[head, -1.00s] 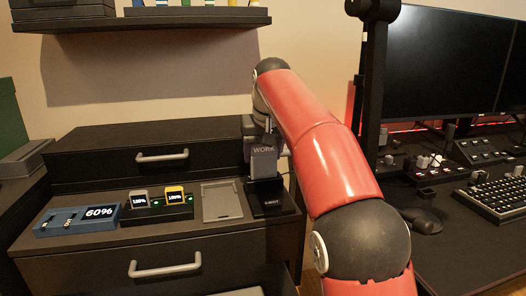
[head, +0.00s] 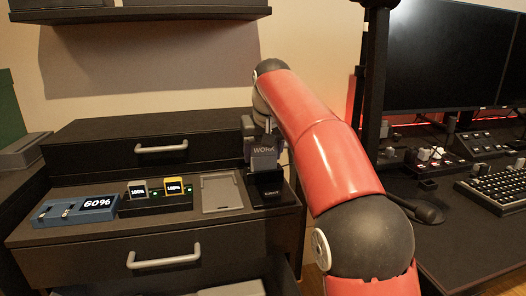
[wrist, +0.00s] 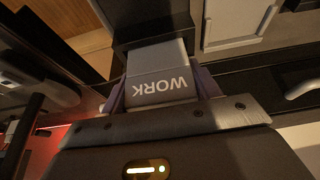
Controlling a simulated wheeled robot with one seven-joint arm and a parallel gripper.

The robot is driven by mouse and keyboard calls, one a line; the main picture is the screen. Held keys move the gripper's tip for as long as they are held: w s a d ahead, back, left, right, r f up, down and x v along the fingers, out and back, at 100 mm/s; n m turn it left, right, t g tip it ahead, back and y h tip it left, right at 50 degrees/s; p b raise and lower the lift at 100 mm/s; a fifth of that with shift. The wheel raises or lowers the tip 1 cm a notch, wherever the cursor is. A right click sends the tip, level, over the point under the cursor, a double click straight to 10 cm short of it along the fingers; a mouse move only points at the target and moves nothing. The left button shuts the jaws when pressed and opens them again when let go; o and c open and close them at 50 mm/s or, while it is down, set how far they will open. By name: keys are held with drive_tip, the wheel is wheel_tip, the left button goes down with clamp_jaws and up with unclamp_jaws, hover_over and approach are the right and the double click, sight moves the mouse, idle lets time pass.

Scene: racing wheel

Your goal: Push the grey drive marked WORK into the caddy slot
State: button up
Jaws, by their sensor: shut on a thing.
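The grey drive marked WORK (head: 264,153) is held upright over the black caddy (head: 269,190) at the right end of the cabinet top. My gripper (head: 262,136) is shut on its upper part. In the wrist view the drive (wrist: 158,72) sits between the two fingers of my gripper (wrist: 160,92), its lettering upside down. The far end of the drive meets the dark caddy (wrist: 145,22). The drive's lower end is at the caddy's top; how deep it sits in the slot I cannot tell. The slot opening is hidden.
A drawer front (head: 160,148) stands behind. The desk with monitor (head: 430,60) and keyboard (head: 500,190) is at right.

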drive_tip(key=shift+f, duration=0.15)
drive_tip(key=o, duration=1.2)
drive_tip(key=shift+c, duration=0.2)
drive_tip(key=p+v, duration=0.2)
drive_tip(key=v, duration=0.5)
drive_tip(key=shift+s+r, duration=0.2)
drive_tip(key=shift+r, duration=0.2)
drive_tip(key=shift+d, duration=0.1)
